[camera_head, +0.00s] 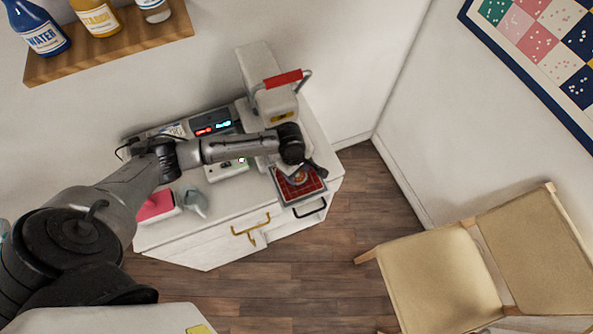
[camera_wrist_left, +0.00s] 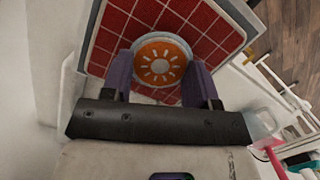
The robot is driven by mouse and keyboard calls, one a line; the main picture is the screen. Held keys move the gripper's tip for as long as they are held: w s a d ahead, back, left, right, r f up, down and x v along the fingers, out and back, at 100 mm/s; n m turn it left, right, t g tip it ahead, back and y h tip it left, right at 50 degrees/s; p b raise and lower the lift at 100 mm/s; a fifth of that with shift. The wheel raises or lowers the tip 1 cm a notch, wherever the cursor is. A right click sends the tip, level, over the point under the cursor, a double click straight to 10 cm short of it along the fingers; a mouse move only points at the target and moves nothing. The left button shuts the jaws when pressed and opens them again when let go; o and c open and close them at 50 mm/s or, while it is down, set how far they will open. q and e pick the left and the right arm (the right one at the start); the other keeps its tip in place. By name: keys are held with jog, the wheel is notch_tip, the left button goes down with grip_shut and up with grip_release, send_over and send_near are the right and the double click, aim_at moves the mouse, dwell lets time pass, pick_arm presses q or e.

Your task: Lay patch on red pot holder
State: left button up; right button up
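The pot holder (camera_head: 313,189) is red and squared with a grey border. It lies on the right front part of the cabinet top in the head view and fills the upper part of the left wrist view (camera_wrist_left: 110,38). The patch (camera_wrist_left: 160,62) is a round orange disc with a pale sun design and a grey rim. It is over the pot holder; whether it touches the cloth is unclear. My left gripper (camera_head: 300,174) points down there. Its purple fingers (camera_wrist_left: 160,72) are at the patch's two sides, seemingly against its rim. My right gripper is not in view.
A white sewing machine (camera_head: 265,75) with a red handle stands behind the pot holder. A lit device (camera_head: 212,124) and a pink-red block (camera_head: 156,205) are further left on the white cabinet (camera_head: 196,246). A chair (camera_head: 437,278) stands at lower right; a wooden shelf (camera_head: 110,46) is upper left.

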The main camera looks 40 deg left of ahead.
pick_arm(q)
jog(key=o, duration=0.5)
jog(key=shift+c, duration=0.2)
notch_tip(320, 180, up, 12)
jog(key=a+p, duration=0.1)
jog(key=shift+a, duration=0.4)
dwell(0.4)
